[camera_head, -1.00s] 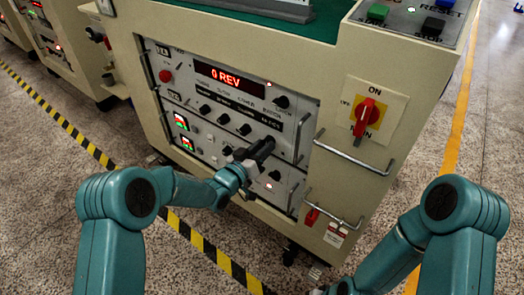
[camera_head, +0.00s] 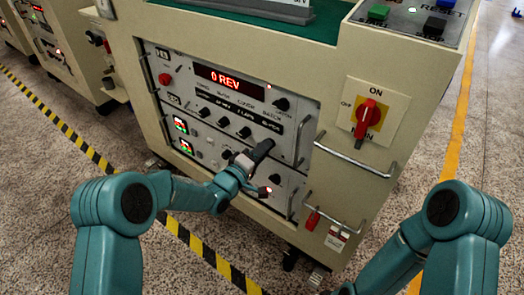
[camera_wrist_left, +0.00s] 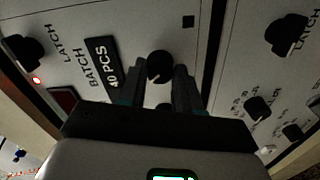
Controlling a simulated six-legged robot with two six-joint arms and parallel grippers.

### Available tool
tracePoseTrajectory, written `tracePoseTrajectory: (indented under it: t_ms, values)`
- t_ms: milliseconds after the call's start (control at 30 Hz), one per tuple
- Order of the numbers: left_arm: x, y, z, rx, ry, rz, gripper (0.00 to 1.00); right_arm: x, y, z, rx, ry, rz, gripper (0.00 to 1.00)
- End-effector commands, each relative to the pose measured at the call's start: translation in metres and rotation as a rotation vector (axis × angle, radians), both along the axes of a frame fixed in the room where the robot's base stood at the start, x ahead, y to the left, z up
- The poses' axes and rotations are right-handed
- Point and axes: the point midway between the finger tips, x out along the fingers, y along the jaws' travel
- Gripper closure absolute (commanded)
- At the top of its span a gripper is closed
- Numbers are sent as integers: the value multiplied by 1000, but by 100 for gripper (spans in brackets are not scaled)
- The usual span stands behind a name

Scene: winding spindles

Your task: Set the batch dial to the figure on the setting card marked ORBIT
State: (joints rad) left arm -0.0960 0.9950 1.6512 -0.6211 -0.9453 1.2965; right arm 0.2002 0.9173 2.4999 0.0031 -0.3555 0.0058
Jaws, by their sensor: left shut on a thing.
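The control panel (camera_head: 215,95) faces me with a red display reading "0 REV". My left gripper (camera_head: 262,148) is at the panel's lower middle, its jaws hiding what they hold in the head view. In the left wrist view, my left gripper (camera_wrist_left: 160,85) is shut on a round dark knob (camera_wrist_left: 160,65). Beside it is the word BATCH and a black plate (camera_wrist_left: 102,62) reading "40 PCS", so it appears to be the batch dial. The knob's pointer is too dark to read. I cannot make out a card marked ORBIT. My right gripper is out of view.
Other dark knobs (camera_head: 223,122) sit in a row on the panel, with one marked LATCH (camera_wrist_left: 25,50) in the wrist view. Metal handles (camera_head: 355,160) stick out near the panel. A red and yellow rotary switch (camera_head: 368,113) is at right.

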Motion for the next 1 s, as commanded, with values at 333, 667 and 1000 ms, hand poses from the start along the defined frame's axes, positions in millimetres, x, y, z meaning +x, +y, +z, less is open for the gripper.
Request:
tracePoseTrajectory:
  t_ms: [333, 667, 1000]
  values:
    - [0, -1, 0, -252, 185, -2, 97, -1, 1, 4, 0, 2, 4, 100]
    - [0, 0, 0, -422, 309, -2, 97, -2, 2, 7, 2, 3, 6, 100]
    - [0, 0, 0, -493, 359, -1, 97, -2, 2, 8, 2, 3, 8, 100]
